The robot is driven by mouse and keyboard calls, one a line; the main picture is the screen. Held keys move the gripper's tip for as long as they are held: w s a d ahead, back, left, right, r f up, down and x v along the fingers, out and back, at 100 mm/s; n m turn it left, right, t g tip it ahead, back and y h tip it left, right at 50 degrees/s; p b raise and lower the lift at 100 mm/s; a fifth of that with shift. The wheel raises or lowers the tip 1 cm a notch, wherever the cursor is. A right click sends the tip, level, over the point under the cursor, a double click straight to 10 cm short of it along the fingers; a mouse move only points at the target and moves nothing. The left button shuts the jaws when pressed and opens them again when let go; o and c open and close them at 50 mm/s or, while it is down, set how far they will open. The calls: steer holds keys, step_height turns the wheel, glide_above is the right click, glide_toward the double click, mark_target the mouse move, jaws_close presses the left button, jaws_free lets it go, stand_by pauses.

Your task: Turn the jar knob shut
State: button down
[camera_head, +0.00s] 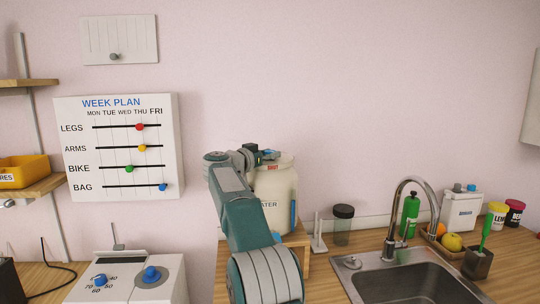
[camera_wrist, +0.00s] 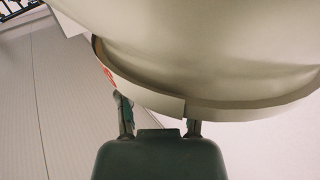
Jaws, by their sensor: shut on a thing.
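The cream jar (camera_head: 277,190) stands on a small wooden stand, with "WATER" lettering partly hidden by my arm. Red "SHUT" lettering (camera_head: 272,168) shows near its top. My gripper (camera_head: 262,154) is at the top of the jar, with blue parts visible around it. In the wrist view the pale jar (camera_wrist: 210,50) fills the top, with part of the red lettering by its rim. There my gripper (camera_wrist: 158,118) has its fingers apart, their tips passing behind the rim. It is shut on the jar knob, which is mostly hidden, so its angle cannot be told.
A dark-lidded glass (camera_head: 342,226) and a grey upright holder (camera_head: 318,236) stand right of the jar. The sink (camera_head: 410,288) and tap are further right. A white box with blue knobs (camera_head: 130,285) is at lower left. The wall above the jar is clear.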

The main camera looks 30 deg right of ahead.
steer(key=shift+w+a+r, duration=0.1)
steer(key=shift+c, duration=1.3)
jaws_free()
steer(key=v, duration=1.2)
